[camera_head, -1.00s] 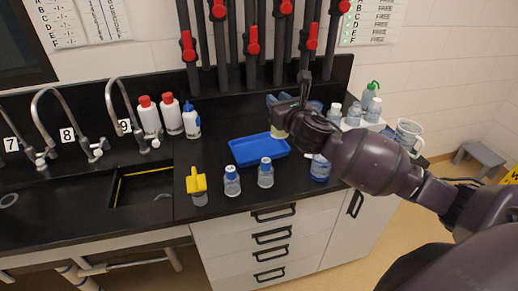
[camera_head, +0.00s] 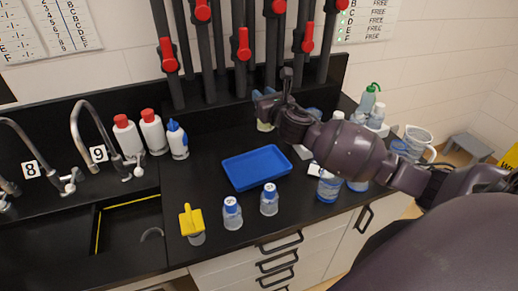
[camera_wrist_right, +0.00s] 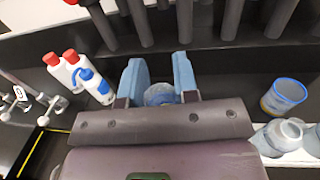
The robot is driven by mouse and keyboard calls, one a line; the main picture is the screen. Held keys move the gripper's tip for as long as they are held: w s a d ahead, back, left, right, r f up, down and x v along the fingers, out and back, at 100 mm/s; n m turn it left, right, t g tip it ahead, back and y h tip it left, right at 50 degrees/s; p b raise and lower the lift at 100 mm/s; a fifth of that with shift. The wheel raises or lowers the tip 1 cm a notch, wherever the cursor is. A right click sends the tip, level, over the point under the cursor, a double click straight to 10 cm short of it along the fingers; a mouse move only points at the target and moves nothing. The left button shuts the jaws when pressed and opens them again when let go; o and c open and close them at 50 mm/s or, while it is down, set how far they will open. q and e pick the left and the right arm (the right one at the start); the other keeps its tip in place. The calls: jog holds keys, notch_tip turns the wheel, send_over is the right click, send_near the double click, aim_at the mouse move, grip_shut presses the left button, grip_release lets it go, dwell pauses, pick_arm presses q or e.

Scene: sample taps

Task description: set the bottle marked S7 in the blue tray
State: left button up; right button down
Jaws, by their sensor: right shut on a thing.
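The blue tray (camera_head: 257,168) lies flat on the black counter and looks empty. My right gripper (camera_head: 266,107) is behind and above it, with the arm coming in from the right. Its blue fingers (camera_wrist_right: 159,80) are shut on a small pale bottle, whose bluish round top (camera_wrist_right: 158,95) shows in the wrist view; its lower part shows in the head view (camera_head: 264,126). I cannot read a mark on it. My left gripper is not in view.
White bottles with red caps (camera_head: 127,138) and a blue-topped wash bottle (camera_head: 177,140) stand back left by the sink. Pipes with red taps (camera_head: 243,45) rise behind.

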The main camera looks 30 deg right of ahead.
jog(key=shift+f+b, duration=1.75)
jog(key=shift+f, duration=6.7)
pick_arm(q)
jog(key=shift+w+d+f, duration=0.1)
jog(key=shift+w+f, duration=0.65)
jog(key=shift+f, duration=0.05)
pick_arm(e)
jog(key=shift+f, duration=0.1)
jog(key=c, duration=0.9)
grip_release()
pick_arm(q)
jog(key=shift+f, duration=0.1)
